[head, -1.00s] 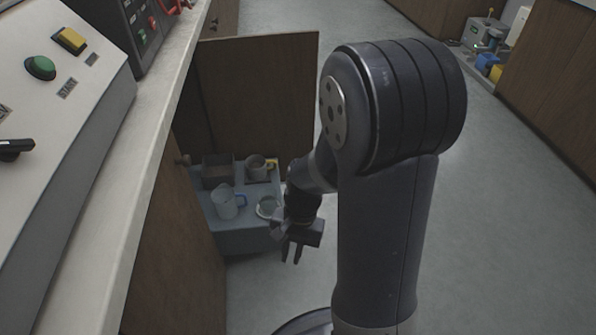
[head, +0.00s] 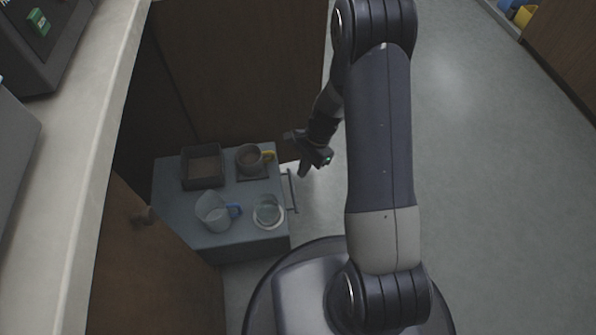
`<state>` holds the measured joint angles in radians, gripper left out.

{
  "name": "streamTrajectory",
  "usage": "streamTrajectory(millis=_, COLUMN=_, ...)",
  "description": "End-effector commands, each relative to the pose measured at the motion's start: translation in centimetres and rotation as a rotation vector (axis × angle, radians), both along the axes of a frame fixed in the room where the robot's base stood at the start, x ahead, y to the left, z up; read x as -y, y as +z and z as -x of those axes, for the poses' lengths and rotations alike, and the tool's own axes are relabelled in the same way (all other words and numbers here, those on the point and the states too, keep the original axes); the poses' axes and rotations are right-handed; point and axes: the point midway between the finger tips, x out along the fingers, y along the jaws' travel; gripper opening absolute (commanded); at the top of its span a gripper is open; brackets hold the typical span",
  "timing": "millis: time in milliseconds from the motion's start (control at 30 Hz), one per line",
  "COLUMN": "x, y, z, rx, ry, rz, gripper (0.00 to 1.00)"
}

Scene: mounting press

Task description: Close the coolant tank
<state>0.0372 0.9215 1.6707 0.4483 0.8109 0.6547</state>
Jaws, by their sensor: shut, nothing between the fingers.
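A grey-blue box with a flat top (head: 172,215), which I take for the coolant tank, sticks out of the open cabinet under the counter. A thin bar handle (head: 294,192) stands off its right-hand front face. My gripper (head: 304,170) is shut and empty, close to the far end of this handle. I cannot tell whether it touches the handle. My forearm hides none of the box's top.
On the box stand a dark square tray (head: 202,166), a mug with a yellow handle (head: 250,160), a jug with a blue handle (head: 212,212) and a clear glass (head: 267,210). Open cabinet doors (head: 240,70) flank it. The floor (head: 480,200) to the right is clear.

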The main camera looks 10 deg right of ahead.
Motion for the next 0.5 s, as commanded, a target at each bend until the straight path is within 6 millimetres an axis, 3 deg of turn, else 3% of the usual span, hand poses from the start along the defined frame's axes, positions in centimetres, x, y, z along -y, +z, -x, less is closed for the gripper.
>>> streamTrajectory(millis=400, x=-2.8, y=-8.6, z=1.8, rx=-0.004, ry=0.004, rz=0.0, gripper=0.0)
streamTrajectory(millis=500, x=-4.3, y=-8.2, z=2.5, rx=0.001, ry=0.006, rz=-0.001, gripper=0.0)
